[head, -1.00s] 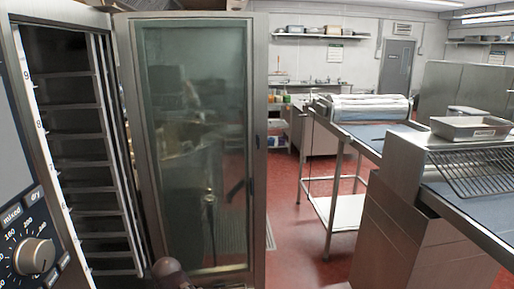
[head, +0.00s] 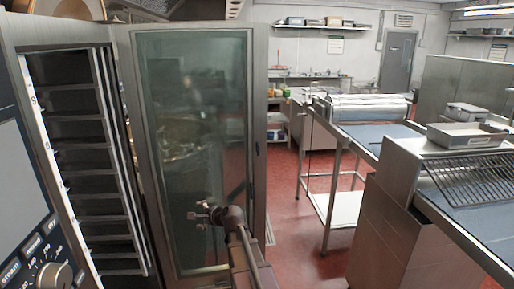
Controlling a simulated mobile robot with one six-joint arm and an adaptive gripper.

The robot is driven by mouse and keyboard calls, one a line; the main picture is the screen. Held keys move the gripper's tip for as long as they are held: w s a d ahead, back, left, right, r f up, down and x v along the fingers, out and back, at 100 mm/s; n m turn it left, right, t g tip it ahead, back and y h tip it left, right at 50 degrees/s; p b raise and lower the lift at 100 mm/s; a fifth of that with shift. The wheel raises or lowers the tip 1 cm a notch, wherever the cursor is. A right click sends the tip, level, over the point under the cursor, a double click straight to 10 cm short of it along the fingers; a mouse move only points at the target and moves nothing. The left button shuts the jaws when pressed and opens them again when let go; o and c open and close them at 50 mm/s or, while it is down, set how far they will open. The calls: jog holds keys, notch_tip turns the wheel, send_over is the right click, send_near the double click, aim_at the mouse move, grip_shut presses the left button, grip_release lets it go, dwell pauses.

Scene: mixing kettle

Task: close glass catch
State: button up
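The glass door (head: 190,100) stands swung open beside the oven cavity, its tall pane in a metal frame. A small dark piece, possibly the glass catch (head: 257,149), sits on the right stile of the door frame, about mid-height. I cannot tell whether it is closed. My gripper (head: 194,214) is in front of the lower part of the pane, pointing left, below and to the left of that small piece. It appears apart from the piece. Its fingers are too small to tell open from shut.
The oven cavity (head: 85,160) with rack rails is at left, beside a control panel with a knob (head: 53,276). A steel table (head: 345,130) and a counter with a wire rack (head: 475,180) stand at right. Red floor (head: 295,235) is clear between door and counter.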

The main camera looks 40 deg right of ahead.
jog(key=w+d+r+m+t+h+p, duration=0.1)
jog(key=d+r+m+t+h, duration=0.1)
jog(key=d+r+m, duration=0.4)
jog(key=d+r+m+t+h+p, duration=0.15)
jog(key=d+m, duration=0.25)
jog(key=d, duration=0.4)
jog(key=m+h+p, duration=0.3)
jog(key=m+h, duration=0.5)
jog(key=m, duration=0.3)
send_near(259, 149)
jog(key=v, duration=0.4)
jog(key=shift+w+d+r, duration=0.1)
jog(key=shift+d, duration=0.05)
jog(key=shift+w+d, duration=0.1)
jog(key=shift+w, duration=0.1)
jog(key=shift+x, duration=6.1)
jog(key=shift+w, duration=0.2)
jog(key=shift+w+d, duration=0.15)
jog(key=shift+w, duration=0.15)
